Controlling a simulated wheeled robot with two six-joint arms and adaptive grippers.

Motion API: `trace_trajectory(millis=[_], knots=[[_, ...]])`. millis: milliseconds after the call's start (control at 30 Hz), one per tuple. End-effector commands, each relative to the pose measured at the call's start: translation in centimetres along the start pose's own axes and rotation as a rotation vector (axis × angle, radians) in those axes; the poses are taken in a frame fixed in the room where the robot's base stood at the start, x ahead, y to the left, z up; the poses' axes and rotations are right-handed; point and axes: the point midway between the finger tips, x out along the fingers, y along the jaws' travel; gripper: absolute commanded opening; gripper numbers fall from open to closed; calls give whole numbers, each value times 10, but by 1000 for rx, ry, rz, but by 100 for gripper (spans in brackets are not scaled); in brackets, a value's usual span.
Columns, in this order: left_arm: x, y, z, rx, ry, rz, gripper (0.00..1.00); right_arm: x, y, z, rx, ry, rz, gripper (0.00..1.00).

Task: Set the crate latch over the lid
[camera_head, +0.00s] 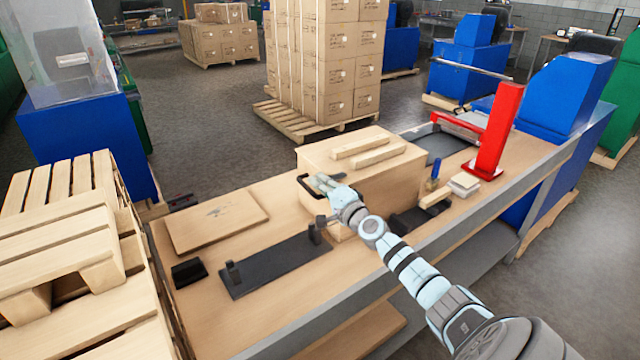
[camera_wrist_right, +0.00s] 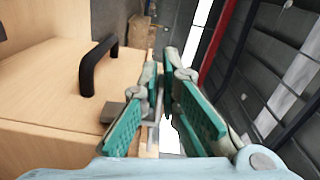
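The crate (camera_head: 335,172) is a pale wooden box on the bench, with a flat lid (camera_head: 340,148) carrying two wooden battens. In the right wrist view the crate's wood (camera_wrist_right: 50,85) fills the left side, with a black handle (camera_wrist_right: 95,65). A small grey metal piece (camera_wrist_right: 113,112), possibly part of the latch, shows beside the left finger. My right gripper (camera_head: 325,184) is at the crate's near left side, close to the handle. Its teal-padded fingers (camera_wrist_right: 162,75) stand apart; a thin grey strip shows between them, and I cannot tell whether they touch it. My left gripper is not in view.
A black fixture (camera_head: 275,265) with upright posts lies left of the crate. A wooden board (camera_head: 217,222) and a small black block (camera_head: 188,272) lie further left. A red stand (camera_head: 495,135) rises at the right. Bare bench top shows between them.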

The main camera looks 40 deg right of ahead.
Motion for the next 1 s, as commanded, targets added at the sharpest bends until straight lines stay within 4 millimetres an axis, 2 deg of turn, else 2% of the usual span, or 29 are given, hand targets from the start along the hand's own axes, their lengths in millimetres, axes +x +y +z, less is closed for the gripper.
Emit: trace_trajectory(millis=[267, 500, 533, 633, 1000], knots=[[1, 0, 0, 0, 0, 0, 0, -1, -3, -11, 198, 4, 4, 0], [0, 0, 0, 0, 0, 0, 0, -1, -4, -12, 206, 7, 1, 0], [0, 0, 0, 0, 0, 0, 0, -1, -4, -12, 206, 7, 1, 9], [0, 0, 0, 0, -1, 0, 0, -1, -4, -13, 205, 8, 0, 25], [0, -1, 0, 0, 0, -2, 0, 1, -4, -8, 206, -1, 1, 25]])
